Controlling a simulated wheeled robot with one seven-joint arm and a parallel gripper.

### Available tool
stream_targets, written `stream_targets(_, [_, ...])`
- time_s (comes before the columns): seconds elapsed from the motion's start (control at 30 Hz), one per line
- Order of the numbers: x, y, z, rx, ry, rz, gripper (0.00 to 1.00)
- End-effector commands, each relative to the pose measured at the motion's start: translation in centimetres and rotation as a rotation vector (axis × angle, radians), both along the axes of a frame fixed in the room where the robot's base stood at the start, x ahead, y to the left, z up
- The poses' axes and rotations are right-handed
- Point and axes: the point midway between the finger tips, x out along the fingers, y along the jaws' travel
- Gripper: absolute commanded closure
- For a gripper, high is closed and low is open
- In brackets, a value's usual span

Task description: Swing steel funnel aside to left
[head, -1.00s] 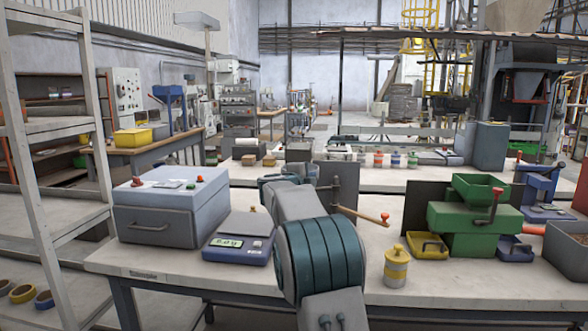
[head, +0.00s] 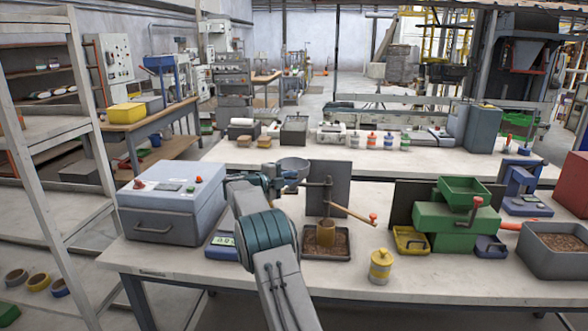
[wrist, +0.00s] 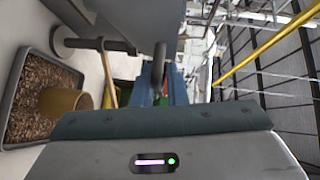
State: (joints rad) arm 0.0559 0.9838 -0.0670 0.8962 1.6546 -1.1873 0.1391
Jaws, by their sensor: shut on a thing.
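The grey steel funnel (head: 293,167) is at the back of the bench in the head view, left of an upright post (head: 327,197). It also shows as a large grey shape at the top of the wrist view (wrist: 135,18). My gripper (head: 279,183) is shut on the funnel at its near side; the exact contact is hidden. The tray also shows at left in the wrist view (wrist: 22,84).
A grey box (head: 165,205) and a scale (head: 222,247) are left of my arm. A yellow canister (head: 380,267) and a green machine (head: 450,222) stand right. The bench front between them is partly clear.

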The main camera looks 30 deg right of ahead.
Motion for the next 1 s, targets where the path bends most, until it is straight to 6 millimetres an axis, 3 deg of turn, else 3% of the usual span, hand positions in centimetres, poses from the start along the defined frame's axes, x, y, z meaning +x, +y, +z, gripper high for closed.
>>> stream_targets(0.8, [-0.02,0.56,-0.72,0.008,0.008,-0.055,1.00])
stream_targets(0.83, [-0.01,0.58,-0.72,0.008,0.008,-0.055,0.82])
stream_targets(0.87, [-0.01,0.60,-0.72,0.009,0.008,-0.054,0.74])
stream_targets(0.9, [0.01,0.62,-0.67,0.008,0.007,-0.054,0.69])
stream_targets(1.0, [0.06,0.74,-0.49,0.006,0.006,-0.051,0.69])
